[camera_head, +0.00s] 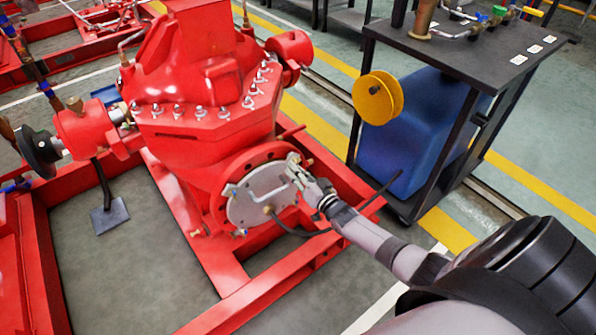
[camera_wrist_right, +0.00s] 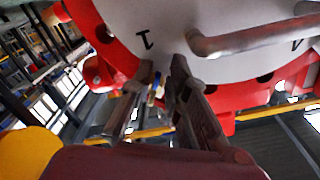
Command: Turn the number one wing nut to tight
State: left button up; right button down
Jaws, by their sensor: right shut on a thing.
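The round grey cover plate (camera_head: 245,205) is on the front of the red pump, inside a red flange. In the right wrist view the white plate face (camera_wrist_right: 160,15) carries a printed number 1 (camera_wrist_right: 147,39) and a bar handle (camera_wrist_right: 250,39). My right gripper (camera_head: 294,165) is at the plate's upper right edge. In the wrist view its fingers (camera_wrist_right: 163,75) are close together just beside the number 1, shut on the number one wing nut, which the fingers mostly hide. My left gripper is not in view.
A black cart with a blue tank (camera_head: 410,135) and a yellow reel (camera_head: 377,98) stands right of the pump. A dark hose (camera_head: 300,233) runs from the plate below my right gripper. Red frame beams (camera_head: 265,295) surround the pump base.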

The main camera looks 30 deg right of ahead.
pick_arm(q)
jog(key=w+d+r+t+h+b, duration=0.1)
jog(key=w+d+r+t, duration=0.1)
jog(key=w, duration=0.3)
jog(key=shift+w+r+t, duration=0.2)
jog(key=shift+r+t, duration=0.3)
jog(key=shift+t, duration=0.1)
pick_arm(e)
jog(key=m, duration=0.3)
jog(key=r+m, duration=0.1)
jog(key=m, duration=0.6)
jog(key=shift+s+a+r, duration=0.1)
jog(key=shift+a+r, duration=0.05)
jog(key=shift+a, duration=0.25)
jog(key=c, duration=1.8)
grip_release()
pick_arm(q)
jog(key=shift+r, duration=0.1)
pick_arm(e)
jog(key=s, duration=1.2)
jog(key=shift+d, duration=0.3)
